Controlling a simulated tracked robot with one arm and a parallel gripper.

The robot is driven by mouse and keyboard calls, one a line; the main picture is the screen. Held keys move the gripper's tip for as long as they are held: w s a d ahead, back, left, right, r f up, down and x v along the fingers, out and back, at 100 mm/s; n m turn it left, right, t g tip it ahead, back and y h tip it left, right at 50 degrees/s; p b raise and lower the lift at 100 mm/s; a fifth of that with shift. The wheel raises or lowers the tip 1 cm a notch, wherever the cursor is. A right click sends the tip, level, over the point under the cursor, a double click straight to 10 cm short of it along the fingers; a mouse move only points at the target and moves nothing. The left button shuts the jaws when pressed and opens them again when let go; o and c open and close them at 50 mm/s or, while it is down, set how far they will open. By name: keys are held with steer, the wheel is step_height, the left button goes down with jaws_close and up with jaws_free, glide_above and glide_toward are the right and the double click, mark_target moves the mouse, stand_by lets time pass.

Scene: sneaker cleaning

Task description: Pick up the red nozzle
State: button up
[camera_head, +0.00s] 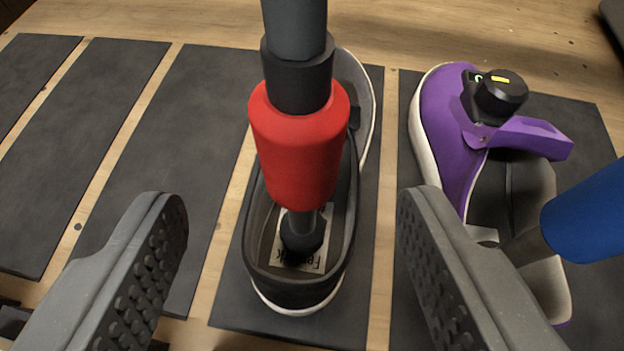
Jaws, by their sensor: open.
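The red nozzle (302,145) hangs upright in the middle of the view. A dark grey tube runs up from its black collar out of the picture. Its narrow lower end with a black tip reaches into the opening of a dark sneaker (250,245). My gripper (288,225) is open. Its two grey ridged fingers stand apart, one left and one right of the nozzle and nearer the camera. Neither finger appears to touch the nozzle. The lower part of the sneaker's inside is partly hidden by the nozzle tip.
A purple sneaker (445,120) with a black knob (500,95) and purple bracket stands at the right. A blue nozzle (588,215) reaches into it, close to my right finger. Dark mats (165,150) lie on the wooden table (420,35). The mats at left are bare.

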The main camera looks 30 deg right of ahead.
mark_target(297, 118)
steer(key=shift+x, duration=4.5)
steer(key=shift+d+r, duration=0.1)
steer(key=shift+r, duration=0.05)
steer(key=shift+c, duration=0.4)
jaws_close()
steer(key=shift+r, duration=0.15)
